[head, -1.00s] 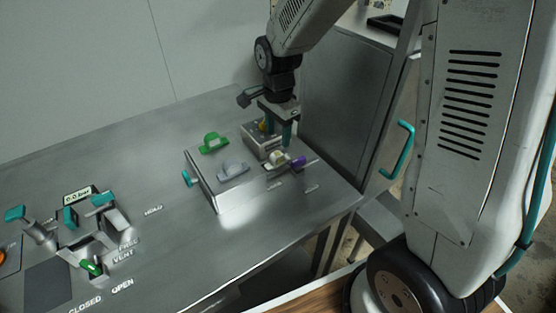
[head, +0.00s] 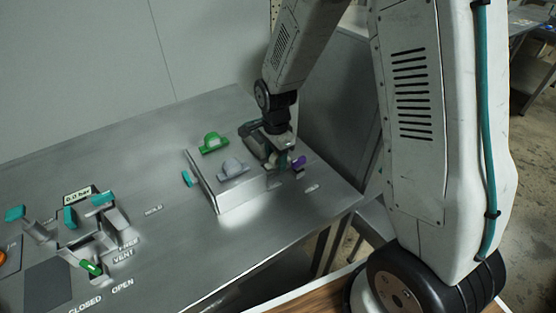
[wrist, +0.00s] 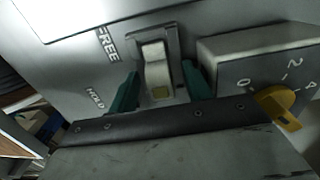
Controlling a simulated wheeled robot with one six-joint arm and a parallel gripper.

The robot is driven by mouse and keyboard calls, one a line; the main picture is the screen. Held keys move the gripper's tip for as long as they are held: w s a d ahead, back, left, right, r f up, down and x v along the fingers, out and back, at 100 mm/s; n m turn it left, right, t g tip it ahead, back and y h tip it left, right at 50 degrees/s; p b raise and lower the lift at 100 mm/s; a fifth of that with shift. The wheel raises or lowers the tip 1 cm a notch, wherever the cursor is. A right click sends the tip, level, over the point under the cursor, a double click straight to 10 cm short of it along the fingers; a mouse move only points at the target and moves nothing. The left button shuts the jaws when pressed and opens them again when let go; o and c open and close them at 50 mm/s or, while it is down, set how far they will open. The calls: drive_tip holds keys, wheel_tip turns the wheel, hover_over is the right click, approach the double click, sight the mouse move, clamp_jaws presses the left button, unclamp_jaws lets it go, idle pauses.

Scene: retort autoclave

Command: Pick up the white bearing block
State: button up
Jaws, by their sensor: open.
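The pale grey-white bearing block (head: 232,168), with a rounded top and flat feet, sits upright on the raised metal plate (head: 236,196). My gripper (head: 275,164) is low over the plate's right side, to the right of this block and apart from it. In the wrist view, my gripper (wrist: 160,88) is open, its teal fingers either side of a small white piece with a yellow end (wrist: 157,70) in a metal frame. I cannot tell whether the fingers touch it. The bearing block cannot be made out in the wrist view.
A green block (head: 213,142) stands behind the pale block, and a purple piece (head: 298,162) is right of my gripper. A box with a yellow knob (wrist: 279,106) is close beside the right finger.

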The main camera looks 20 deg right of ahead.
clamp_jaws()
drive_tip(key=shift+r, duration=0.1)
